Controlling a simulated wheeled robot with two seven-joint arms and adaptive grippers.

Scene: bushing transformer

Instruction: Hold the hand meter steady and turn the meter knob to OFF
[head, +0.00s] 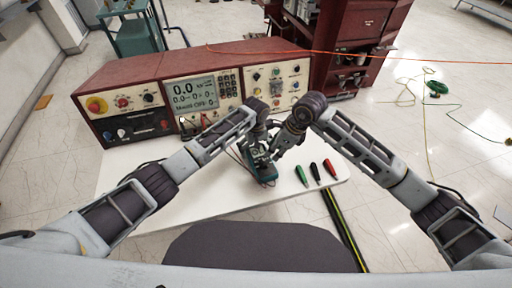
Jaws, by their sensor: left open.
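The hand meter (266,174) is a small teal-green device on the white table, in the middle of the head view. Both my grippers are close around its upper part and hide much of it. My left gripper (256,143) comes in from above and left and is open at the meter's upper side. My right gripper (277,153) reaches in from the right, with its tips at the meter's upper right. Whether it touches the meter or its knob, I cannot tell. The knob and its markings are hidden or too small to read.
A red console (190,95) with a display and several knobs stands behind the table (210,190). Green, black and red probes (315,171) lie right of the meter. The table's left part is clear.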

